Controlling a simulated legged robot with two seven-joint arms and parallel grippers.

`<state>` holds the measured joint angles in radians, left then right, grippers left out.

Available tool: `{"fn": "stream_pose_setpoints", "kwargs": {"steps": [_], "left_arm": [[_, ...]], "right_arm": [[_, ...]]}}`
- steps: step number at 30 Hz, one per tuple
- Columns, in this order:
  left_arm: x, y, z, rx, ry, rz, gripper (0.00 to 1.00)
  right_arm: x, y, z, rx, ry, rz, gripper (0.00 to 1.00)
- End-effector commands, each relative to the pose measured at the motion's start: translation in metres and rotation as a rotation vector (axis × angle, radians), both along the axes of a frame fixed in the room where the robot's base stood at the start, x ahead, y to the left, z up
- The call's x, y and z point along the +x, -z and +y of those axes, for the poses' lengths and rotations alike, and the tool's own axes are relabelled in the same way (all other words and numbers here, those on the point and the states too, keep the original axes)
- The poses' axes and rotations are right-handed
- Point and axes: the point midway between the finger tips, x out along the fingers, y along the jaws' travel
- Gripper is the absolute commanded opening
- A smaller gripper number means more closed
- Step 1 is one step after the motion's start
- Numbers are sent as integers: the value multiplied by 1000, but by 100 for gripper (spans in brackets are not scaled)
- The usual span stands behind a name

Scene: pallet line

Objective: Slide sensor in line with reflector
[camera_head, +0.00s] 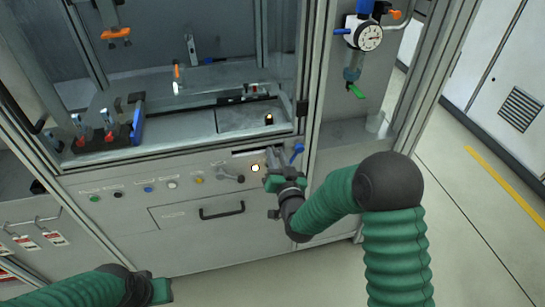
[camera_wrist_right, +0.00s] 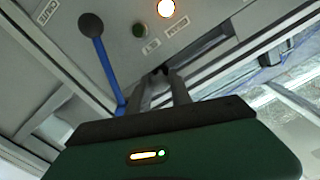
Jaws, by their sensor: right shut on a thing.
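My right gripper (camera_head: 274,157) is at the upper right of the machine's front panel, beside a dark slot (camera_head: 252,152). In the right wrist view its two fingers (camera_wrist_right: 162,88) are closed together on a small dark piece (camera_wrist_right: 161,71) at the panel. The fingers hide most of this piece; it may be the sensor's slider, but I cannot read a label for it. I cannot make out the reflector for certain. My left gripper (camera_head: 160,291) shows only as a green body at the bottom left; its fingers cannot be made out.
A blue lever (camera_head: 297,155) stands close to the right gripper, also in the wrist view (camera_wrist_right: 106,65). A drawer handle (camera_head: 222,210) is lower. The floor at right is clear.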

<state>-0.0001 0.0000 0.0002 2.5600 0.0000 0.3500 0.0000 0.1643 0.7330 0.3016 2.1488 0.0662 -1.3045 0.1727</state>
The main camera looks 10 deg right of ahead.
Motion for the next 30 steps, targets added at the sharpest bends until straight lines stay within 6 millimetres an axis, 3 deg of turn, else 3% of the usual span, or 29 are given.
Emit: {"fn": "stream_pose_setpoints", "kwargs": {"steps": [23, 26, 30], "left_arm": [[0, 0, 0, 0, 0, 0, 31], [0, -1, 0, 0, 0, 0, 31], [0, -3, 0, 0, 0, 0, 31]], "right_arm": [[-3, 1, 2, 0, -4, 3, 30], [-15, 1, 2, 0, -4, 5, 30], [-50, 1, 2, 0, -5, 6, 30]]}}
